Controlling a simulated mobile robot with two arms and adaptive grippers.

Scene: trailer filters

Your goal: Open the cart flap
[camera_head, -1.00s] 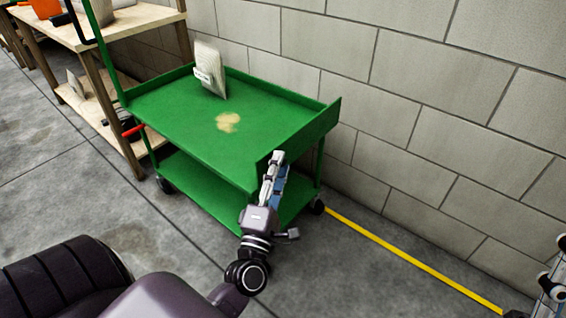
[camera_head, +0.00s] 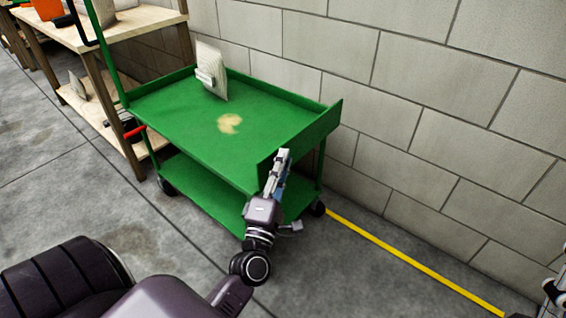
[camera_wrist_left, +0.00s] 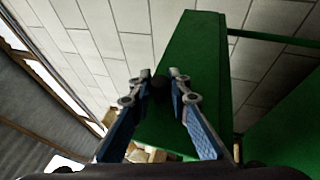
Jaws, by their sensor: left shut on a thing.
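The green cart (camera_head: 185,120) stands against the wall. Its flap (camera_head: 318,130) is the raised green panel along the right end of the top deck, standing up from it. My left gripper (camera_head: 283,156) is at the near end of the flap. In the left wrist view, the fingers (camera_wrist_left: 160,82) are on either side of the green flap (camera_wrist_left: 192,60), shut on it; a dark round spot shows between the fingertips. My right gripper (camera_head: 553,292) shows only partly at the lower right edge, its fingers cut off.
A white filter (camera_head: 213,72) stands tilted at the back of the cart's top deck. A wooden shelf (camera_head: 140,27) is at the left. The block wall (camera_head: 440,110) runs behind the cart. The floor by the yellow line (camera_head: 400,262) is clear.

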